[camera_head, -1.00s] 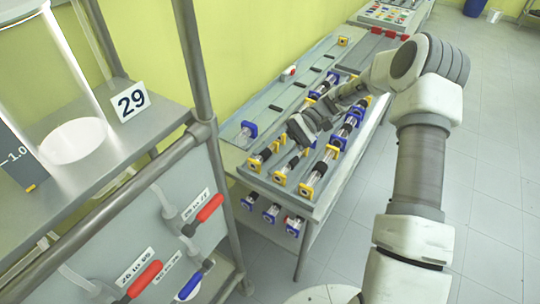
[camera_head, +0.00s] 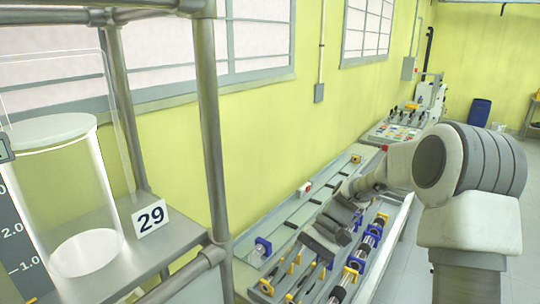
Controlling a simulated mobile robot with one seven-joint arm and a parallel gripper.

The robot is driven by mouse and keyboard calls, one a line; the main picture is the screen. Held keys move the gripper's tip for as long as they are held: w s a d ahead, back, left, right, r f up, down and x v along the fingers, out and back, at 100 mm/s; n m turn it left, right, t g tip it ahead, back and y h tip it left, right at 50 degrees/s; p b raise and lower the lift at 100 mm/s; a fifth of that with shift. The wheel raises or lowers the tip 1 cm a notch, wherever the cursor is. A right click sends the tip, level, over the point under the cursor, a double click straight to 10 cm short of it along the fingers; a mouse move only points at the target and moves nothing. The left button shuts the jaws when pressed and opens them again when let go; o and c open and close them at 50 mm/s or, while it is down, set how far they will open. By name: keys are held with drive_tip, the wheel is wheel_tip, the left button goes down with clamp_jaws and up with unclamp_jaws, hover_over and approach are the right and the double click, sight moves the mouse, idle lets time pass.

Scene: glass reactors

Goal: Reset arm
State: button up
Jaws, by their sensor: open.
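My arm rises at the right of the head view and bends left over a long grey bench. My gripper (camera_head: 325,240) hangs above the near part of the bench (camera_head: 262,228), with its jaws apart. I see nothing held between them. My gripper and arm hide part of these rows.
A glass reactor (camera_head: 75,190) stands on a metal rack at the left, beside a "29" sign (camera_head: 150,218). A rack post (camera_head: 212,130) stands between it and the bench. A control panel (camera_head: 395,130) is farther back. Floor (camera_head: 405,270) shows at the right.

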drive_tip(key=s+d+r+t+h+b, duration=0.1)
drive_tip(key=s+d+r+t+h, duration=0.3)
drive_tip(key=s+r+t, duration=0.1)
drive_tip(key=s+d+r+t+h, duration=0.3)
drive_tip(key=s+d+r+t, duration=0.2)
drive_tip(key=s, duration=0.5)
drive_tip(key=shift+s+d+r+n+t+h+b, duration=0.35)
drive_tip(key=shift+r+t, duration=0.25)
drive_tip(key=shift+t, duration=0.5)
drive_tip(key=shift+a, duration=0.1)
drive_tip(key=shift+w, duration=0.1)
drive_tip(key=shift+c, duration=0.9)
drive_tip(key=shift+a, duration=0.15)
